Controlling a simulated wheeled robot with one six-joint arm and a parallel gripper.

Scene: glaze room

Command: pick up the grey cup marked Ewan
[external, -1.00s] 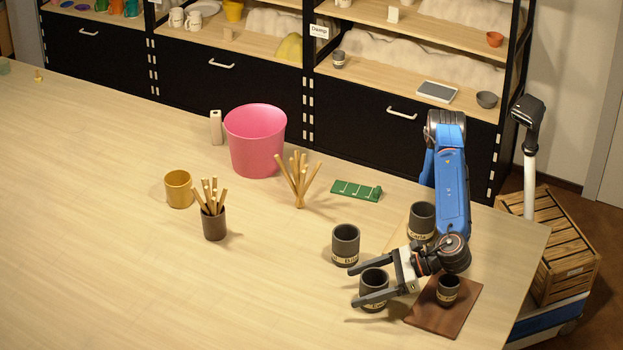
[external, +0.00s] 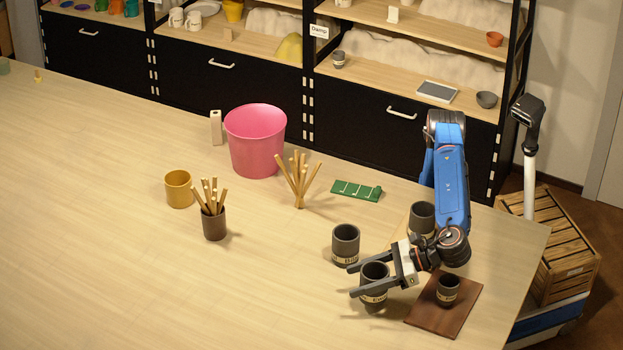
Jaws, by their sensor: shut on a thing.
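The dark grey cup with a pale name band (external: 374,283) is between the fingers of my gripper (external: 368,280), toward the front right of the table. My gripper is shut on it, one finger on each side. The band seems to start with E, but the full name is too small to read surely. The cup is upright and appears just above the table, with a dark shadow under it.
A similar banded grey cup (external: 345,246) stands just behind it, close to the far finger. Another (external: 421,217) stands beside my arm, and a smaller one (external: 447,290) is on a brown board (external: 434,318). The table's left front is clear.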

